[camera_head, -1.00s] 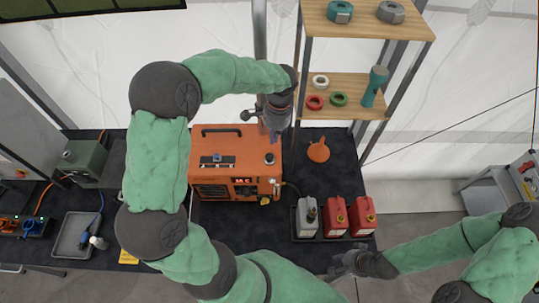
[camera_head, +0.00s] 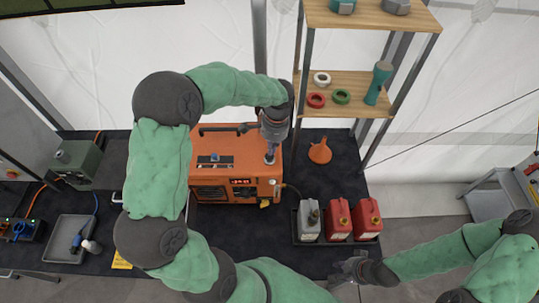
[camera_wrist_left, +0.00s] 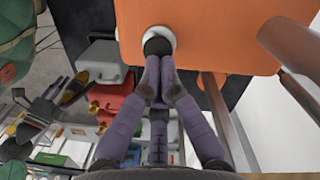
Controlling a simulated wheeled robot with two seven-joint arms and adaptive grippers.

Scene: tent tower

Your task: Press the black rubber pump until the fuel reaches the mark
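The orange generator box (camera_head: 220,150) stands on the black-covered table. The black rubber pump (camera_wrist_left: 157,45) sits in a white ring on its orange top in the left wrist view. In the head view the pump is mostly hidden under my left gripper (camera_head: 270,154). My left gripper (camera_wrist_left: 158,75) points at the pump with its fingertips together, at or very near the black dome; contact is not certain. A small red display (camera_head: 240,182) shows on the generator's front, too small to read. No fuel mark can be made out. My right gripper (camera_head: 345,270) hangs empty near the table's front edge; its fingers are unclear.
A grey canister (camera_head: 309,222) and two red canisters (camera_head: 339,221) stand in a tray right of the generator. An orange funnel (camera_head: 320,152) lies behind them. A wooden shelf (camera_head: 350,88) with rings and a torch rises behind. A grey tray (camera_head: 68,238) is at left.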

